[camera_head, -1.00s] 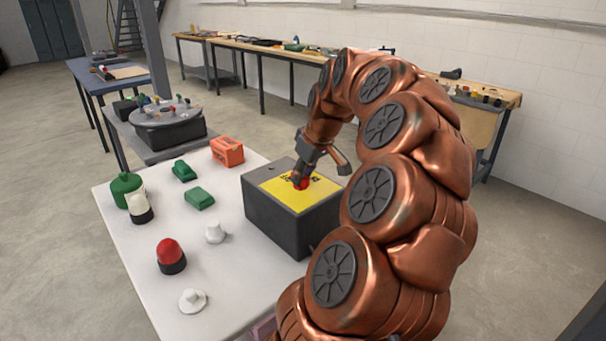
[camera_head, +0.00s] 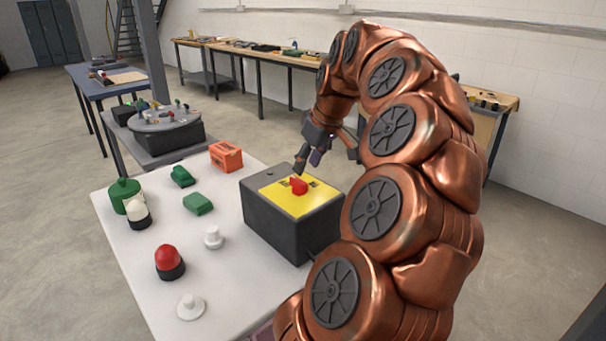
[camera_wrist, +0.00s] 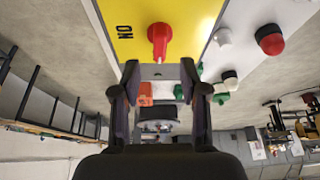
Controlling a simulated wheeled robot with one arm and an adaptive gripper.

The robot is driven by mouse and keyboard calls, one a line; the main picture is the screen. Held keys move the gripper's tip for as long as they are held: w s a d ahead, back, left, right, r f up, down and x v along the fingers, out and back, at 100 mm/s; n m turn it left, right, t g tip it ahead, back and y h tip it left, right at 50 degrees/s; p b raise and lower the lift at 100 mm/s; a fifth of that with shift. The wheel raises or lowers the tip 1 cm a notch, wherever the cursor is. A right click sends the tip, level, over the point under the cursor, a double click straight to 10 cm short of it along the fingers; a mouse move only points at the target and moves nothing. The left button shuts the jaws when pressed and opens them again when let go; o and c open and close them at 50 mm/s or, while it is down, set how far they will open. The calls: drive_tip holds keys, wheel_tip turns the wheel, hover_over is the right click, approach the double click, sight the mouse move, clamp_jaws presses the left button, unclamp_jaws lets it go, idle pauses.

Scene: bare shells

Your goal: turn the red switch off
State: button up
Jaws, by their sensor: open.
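The red switch (camera_head: 298,186) is a knob on the yellow top plate (camera_head: 312,201) of a dark grey box (camera_head: 290,225) on the white table. In the wrist view the red switch (camera_wrist: 159,40) shows just beyond my fingertips, with part of a black label on the yellow plate (camera_wrist: 190,15). My gripper (camera_head: 308,158) is above the box, apart from the switch. In the wrist view my gripper (camera_wrist: 159,75) is open, its two fingers spread with nothing between them. In the head view the labels are too small to read.
The white table (camera_head: 130,255) also holds an orange box (camera_head: 226,156), green blocks (camera_head: 198,203), a green round container (camera_head: 124,190), a red-domed button (camera_head: 169,260) and white knobs (camera_head: 191,306). A grey round platform (camera_head: 166,120) stands behind.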

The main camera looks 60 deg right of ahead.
drive_tip(key=shift+v, duration=2.8)
drive_tip(key=w+a+f+n+g+y+p, duration=0.1)
drive_tip(key=w+a+n+p, duration=0.15)
drive_tip(key=a, duration=1.15)
drive_tip(key=w+a+f+n+g+y+p, duration=0.1)
drive_tip(key=w+a+g+p, duration=0.2)
drive_tip(key=a, duration=1.1)
drive_tip(key=s+a+f+g+p, duration=0.1)
drive_tip(key=s+a+f+p, duration=0.1)
drive_tip(key=s+a+f, duration=0.2)
drive_tip(key=s+a+f+m+g+h+p, duration=0.1)
drive_tip(key=s+a+f+p, duration=0.2)
drive_tip(key=s+a, duration=0.5)
drive_tip(key=shift+s+a+f, duration=0.35)
drive_tip(key=shift+s+f, duration=0.45)
drive_tip(key=shift+s, duration=0.6)
